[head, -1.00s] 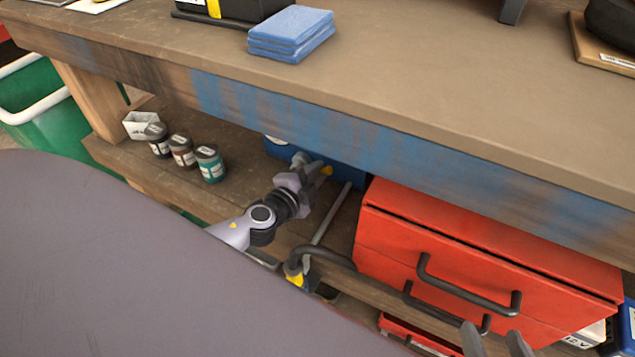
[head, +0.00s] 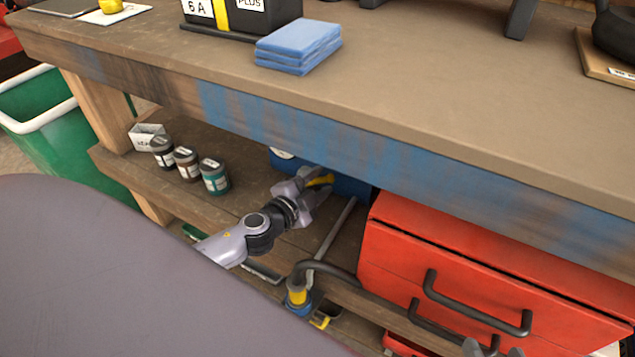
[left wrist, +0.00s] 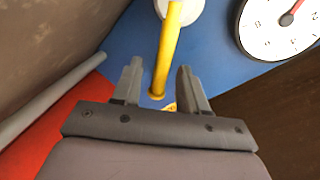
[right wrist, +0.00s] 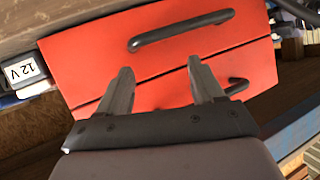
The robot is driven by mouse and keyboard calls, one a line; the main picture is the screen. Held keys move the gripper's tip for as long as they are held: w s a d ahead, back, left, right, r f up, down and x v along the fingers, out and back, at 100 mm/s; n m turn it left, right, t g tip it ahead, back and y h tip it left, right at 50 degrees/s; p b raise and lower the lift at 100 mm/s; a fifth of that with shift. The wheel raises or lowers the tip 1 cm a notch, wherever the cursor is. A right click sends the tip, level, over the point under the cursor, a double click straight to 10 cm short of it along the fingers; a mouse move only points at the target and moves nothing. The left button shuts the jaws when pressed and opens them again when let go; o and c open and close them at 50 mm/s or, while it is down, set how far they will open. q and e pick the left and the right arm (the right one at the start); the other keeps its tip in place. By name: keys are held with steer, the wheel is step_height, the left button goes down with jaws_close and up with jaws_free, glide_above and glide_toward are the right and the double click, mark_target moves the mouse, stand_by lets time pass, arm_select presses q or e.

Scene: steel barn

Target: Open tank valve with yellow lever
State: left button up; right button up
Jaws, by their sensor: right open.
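The blue tank (head: 347,186) stands on the bench's lower shelf, mostly hidden by the bench edge and my left arm. Its yellow lever (left wrist: 170,45) runs from a pale round hub down between my left fingers in the left wrist view; it shows in the head view too (head: 322,180). My left gripper (head: 318,190) is open, with one finger on each side of the lever; I cannot tell whether either touches it. A white gauge (left wrist: 285,22) with a red needle sits on the tank. My right gripper (right wrist: 162,85) is open and empty in front of the red toolbox.
The red drawer box (head: 470,270) with dark handles stands right of the tank. A grey rod (head: 333,230) leans between them. Several small jars (head: 187,163) stand left on the shelf. The bench top (head: 430,95) overhangs the tank closely. A green bin (head: 60,135) stands left.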

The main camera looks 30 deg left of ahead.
arm_select(q)
steer(key=shift+s, duration=0.15)
steer(key=s, duration=0.4)
steer(key=shift+s+a+r+p, duration=0.1)
steer(key=shift+s+r+p, duration=0.2)
steer(key=shift+s+r, duration=0.1)
steer(key=shift+s+a+r, duration=0.1)
steer(key=shift+s+r, duration=0.05)
steer(key=shift+s, duration=0.85)
